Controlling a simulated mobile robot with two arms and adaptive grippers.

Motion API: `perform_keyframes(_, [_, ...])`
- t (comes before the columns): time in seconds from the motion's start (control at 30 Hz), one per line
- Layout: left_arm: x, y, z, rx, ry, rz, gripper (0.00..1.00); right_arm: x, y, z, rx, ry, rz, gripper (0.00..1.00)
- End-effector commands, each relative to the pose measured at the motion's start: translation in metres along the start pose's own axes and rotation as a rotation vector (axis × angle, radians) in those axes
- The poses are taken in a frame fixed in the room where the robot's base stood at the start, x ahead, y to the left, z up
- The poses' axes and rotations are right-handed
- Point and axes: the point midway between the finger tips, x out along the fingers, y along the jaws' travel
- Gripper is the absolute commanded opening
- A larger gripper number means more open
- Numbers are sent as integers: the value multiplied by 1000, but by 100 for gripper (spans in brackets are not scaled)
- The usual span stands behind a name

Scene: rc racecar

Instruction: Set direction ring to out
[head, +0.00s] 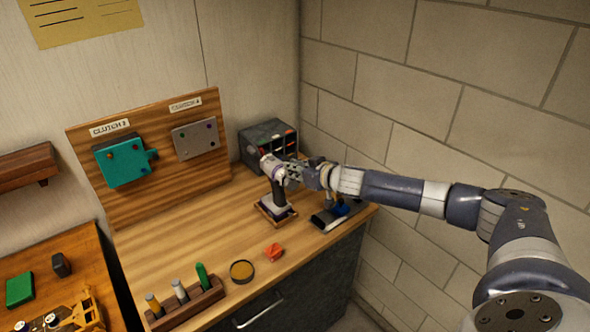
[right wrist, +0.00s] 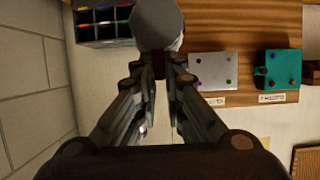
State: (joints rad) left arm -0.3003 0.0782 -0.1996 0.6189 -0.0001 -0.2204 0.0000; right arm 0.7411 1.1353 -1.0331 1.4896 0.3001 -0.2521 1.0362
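A white and dark drill-like tool (head: 275,185) stands upright in a small wooden holder on the workbench. My right gripper (head: 288,174) comes in from the right, at the tool's head. In the right wrist view, the tool's round grey end (right wrist: 157,24) lies just beyond my right fingertips (right wrist: 160,72). The fingers have a narrow gap with something dark in it. I cannot tell whether they press on the tool. The direction ring cannot be made out, and its setting cannot be read. My left gripper is not in view.
A dark organizer box (head: 267,140) stands behind the tool, near the brick wall. A wooden panel (head: 150,200) holds a teal clutch block and a grey plate. A red part (head: 274,252), a round dish (head: 242,271) and a rack (head: 190,304) occupy the front. The bench's middle left is clear.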

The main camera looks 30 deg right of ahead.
Motion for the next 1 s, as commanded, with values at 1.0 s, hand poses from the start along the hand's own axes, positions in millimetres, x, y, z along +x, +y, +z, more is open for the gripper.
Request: perform_keyframes(1.0, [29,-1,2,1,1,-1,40,3,-26,7,-393,0,162,0])
